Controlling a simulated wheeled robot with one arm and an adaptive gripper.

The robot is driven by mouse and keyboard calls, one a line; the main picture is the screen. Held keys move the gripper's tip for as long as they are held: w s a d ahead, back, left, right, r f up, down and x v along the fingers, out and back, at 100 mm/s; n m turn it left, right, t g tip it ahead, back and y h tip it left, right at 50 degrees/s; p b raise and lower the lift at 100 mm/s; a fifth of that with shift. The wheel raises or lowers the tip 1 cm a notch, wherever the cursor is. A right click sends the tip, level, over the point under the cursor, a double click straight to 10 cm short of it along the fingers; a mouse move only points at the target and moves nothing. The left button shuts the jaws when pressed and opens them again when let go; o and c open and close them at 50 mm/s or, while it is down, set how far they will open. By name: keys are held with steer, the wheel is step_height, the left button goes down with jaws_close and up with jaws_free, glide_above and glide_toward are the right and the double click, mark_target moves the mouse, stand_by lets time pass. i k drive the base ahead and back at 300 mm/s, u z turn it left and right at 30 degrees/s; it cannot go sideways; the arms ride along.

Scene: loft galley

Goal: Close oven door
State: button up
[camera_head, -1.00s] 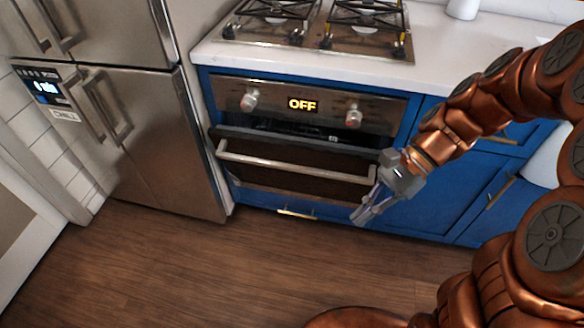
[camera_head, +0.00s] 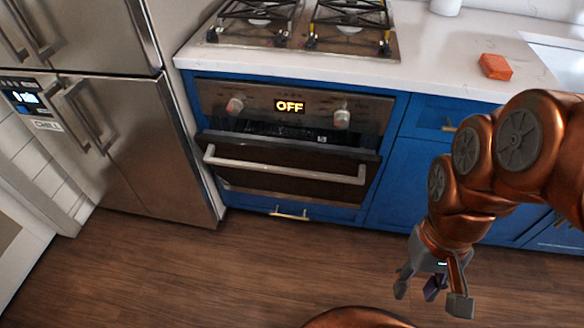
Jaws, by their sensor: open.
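The oven (camera_head: 222,103) is built into the blue cabinets below the cooktop, and its display reads OFF. Its dark door (camera_head: 270,178) is tilted partly open, with a dark gap into the cavity along its top edge. A silver bar handle (camera_head: 284,171) runs across the door front. My gripper (camera_head: 432,294) is open and empty. It points down in front of the blue cabinets, to the right of the oven door and apart from it.
A steel fridge (camera_head: 130,150) stands at the left of the oven. The white counter (camera_head: 430,70) holds a gas cooktop (camera_head: 300,28) and an orange block (camera_head: 495,67). The wooden floor (camera_head: 200,270) before the oven is clear.

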mark_target(220, 148)
steer(key=z, duration=1.35)
steer(key=k, duration=0.55)
steer(key=u, duration=2.55)
